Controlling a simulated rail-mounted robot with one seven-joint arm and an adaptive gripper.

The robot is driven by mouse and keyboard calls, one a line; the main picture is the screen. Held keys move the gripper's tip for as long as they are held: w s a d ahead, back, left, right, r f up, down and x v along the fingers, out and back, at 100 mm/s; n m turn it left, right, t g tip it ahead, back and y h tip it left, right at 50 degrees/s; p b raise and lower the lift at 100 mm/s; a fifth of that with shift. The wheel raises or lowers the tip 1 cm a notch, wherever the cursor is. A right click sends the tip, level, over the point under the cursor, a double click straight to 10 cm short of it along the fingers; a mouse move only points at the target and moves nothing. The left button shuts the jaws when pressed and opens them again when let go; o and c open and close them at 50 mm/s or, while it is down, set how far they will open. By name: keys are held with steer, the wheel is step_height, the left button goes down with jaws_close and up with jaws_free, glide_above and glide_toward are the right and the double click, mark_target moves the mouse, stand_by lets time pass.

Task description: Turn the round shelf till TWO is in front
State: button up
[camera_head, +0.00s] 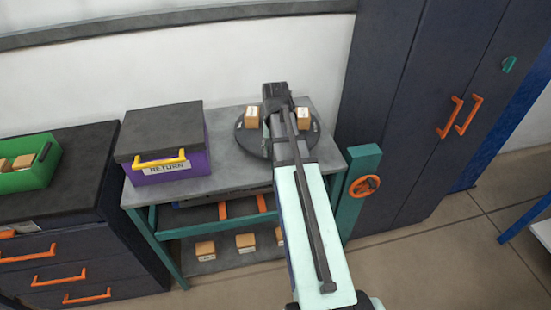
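The round shelf (245,139) is a dark disc on the grey table, beside the purple box. Two small tan boxes show on it, one at its left (252,117) and one at its right (303,118). Their labels are too small to read, so I cannot tell which is TWO. Small pale marks show on the disc's rim. My arm reaches from the bottom of the picture over the disc and hides its middle and front. My gripper (278,104) is over the disc, between the two boxes. Its fingers are not clear enough to show whether they are open.
A purple box (185,171) marked RETURN, with a dark lid and yellow handle, stands left on the grey table (226,173). A lower shelf holds several tan boxes (205,249). A teal post with an orange wheel (364,186) and dark cabinet (405,120) stand right.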

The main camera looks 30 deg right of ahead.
step_height(320, 180, up, 7)
steer(key=shift+f, duration=0.15)
